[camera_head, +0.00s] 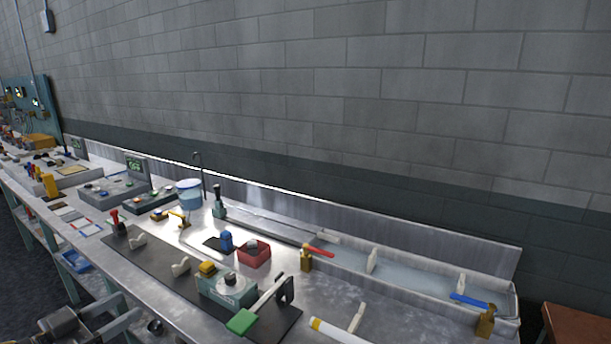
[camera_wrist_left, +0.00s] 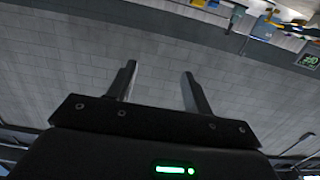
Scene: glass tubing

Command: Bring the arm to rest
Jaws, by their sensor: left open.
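My left gripper (camera_head: 132,303) shows at the bottom left of the head view, in front of the bench's near edge. In the left wrist view its two fingers (camera_wrist_left: 158,70) stand well apart, with nothing between them. Behind them is only the grey block wall. The gripper is clear of the things on the bench. My right gripper is in neither view.
A long metal bench (camera_head: 180,325) runs along the wall. It carries a dark mat (camera_head: 147,262), a red tray (camera_head: 254,257), a bucket (camera_head: 189,194), a green-handled tool (camera_head: 242,320) and a water trough (camera_head: 410,273). A brown table (camera_head: 580,325) stands at the right.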

